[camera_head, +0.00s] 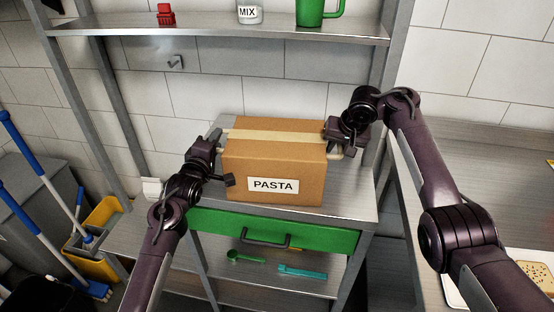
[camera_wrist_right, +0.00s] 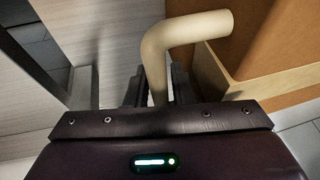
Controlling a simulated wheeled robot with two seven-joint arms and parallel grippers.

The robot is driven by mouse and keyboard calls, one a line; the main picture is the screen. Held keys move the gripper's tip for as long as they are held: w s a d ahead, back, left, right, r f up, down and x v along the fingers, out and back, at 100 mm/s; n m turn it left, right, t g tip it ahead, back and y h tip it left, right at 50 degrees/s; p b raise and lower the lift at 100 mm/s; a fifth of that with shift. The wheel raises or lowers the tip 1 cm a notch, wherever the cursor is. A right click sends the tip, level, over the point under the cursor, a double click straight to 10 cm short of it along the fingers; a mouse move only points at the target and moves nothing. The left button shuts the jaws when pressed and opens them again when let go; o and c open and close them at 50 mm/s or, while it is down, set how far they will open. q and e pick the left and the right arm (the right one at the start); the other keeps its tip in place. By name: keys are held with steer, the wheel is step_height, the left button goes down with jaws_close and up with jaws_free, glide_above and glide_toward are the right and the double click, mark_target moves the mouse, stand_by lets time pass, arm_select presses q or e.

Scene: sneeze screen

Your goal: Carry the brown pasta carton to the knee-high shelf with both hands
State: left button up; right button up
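The brown pasta carton (camera_head: 270,163), with a tan tape strip and a white PASTA label, appears to rest upright on a grey metal worktop (camera_head: 345,205) above a green drawer. My left gripper (camera_head: 217,160) is at the carton's left side; its fingertips and the left handle are mostly hidden, so its grip is unclear. My right gripper (camera_head: 336,138) is at the right side. In the right wrist view its fingers (camera_wrist_right: 157,88) are closed about a beige bent handle (camera_wrist_right: 185,32) on the carton's side (camera_wrist_right: 250,45). A low shelf (camera_head: 265,279) shows below the drawer.
The green drawer front (camera_head: 300,233) has a dark handle. A green scoop (camera_head: 245,258) and teal tool (camera_head: 302,271) lie on the low shelf. An upper shelf (camera_head: 215,29) holds a green mug (camera_head: 311,12) and jar. A yellow mop bucket (camera_head: 98,240) stands left.

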arm_select(q)
steer(key=c, duration=0.5)
arm_select(e)
jaws_close()
arm_select(q)
jaws_close()
steer(key=shift+f, duration=0.25)
steer(key=shift+r, duration=0.4)
arm_select(e)
steer(key=shift+w+r, duration=0.15)
steer(key=shift+r, duration=0.2)
